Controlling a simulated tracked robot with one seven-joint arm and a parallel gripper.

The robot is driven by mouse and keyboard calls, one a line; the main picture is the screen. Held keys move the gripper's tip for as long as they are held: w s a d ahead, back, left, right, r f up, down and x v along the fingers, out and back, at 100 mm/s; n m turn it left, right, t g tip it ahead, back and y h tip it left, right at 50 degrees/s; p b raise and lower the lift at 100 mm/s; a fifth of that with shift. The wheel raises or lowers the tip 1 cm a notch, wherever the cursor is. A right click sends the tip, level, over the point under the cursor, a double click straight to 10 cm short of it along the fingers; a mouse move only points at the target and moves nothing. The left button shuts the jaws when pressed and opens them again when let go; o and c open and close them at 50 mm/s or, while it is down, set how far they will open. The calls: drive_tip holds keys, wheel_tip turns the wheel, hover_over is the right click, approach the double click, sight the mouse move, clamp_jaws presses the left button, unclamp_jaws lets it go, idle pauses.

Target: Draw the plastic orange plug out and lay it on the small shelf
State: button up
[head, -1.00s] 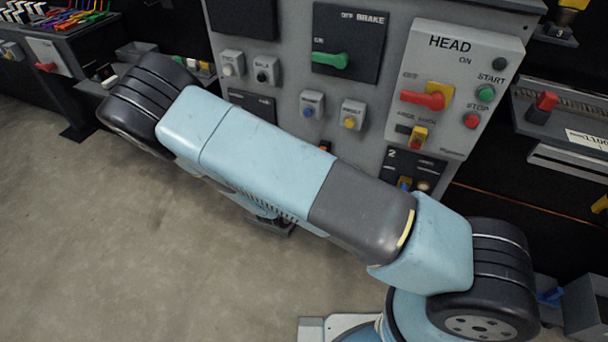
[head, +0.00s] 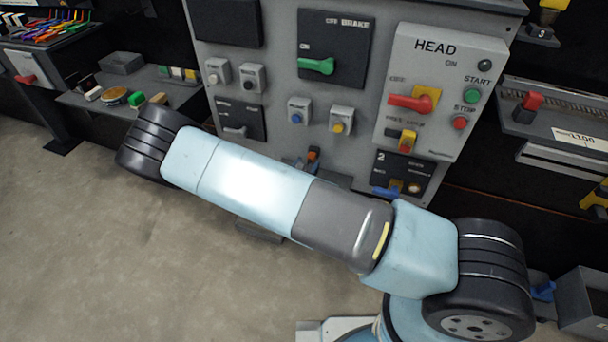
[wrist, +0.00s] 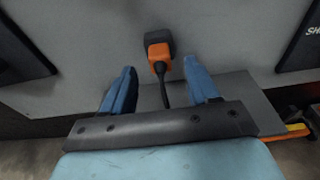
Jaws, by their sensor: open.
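The orange plug (wrist: 158,52) sits in a dark socket (wrist: 158,36) on the grey panel in the wrist view, with a black cable hanging down from it. My gripper (wrist: 160,66) is open, its two blue fingers apart on either side of the cable, below the plug. The fingertips do not appear to touch the plug. A grey flat ledge (wrist: 240,92), which looks like the small shelf, lies below and to the right, partly hidden by my gripper. In the head view the plug (head: 313,154) shows as a small orange patch just above my arm, which hides most of the gripper.
The panel carries a green-handled brake switch (head: 316,66), a red HEAD switch (head: 412,102) and several buttons. A blue-handled switch (head: 386,192) is right of the plug. A side shelf (head: 82,98) with small objects stands at left. The floor at left is clear.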

sight(309, 162)
drive_tip(key=shift+x, duration=2.05)
drive_tip(key=shift+c, duration=0.4)
clamp_jaws()
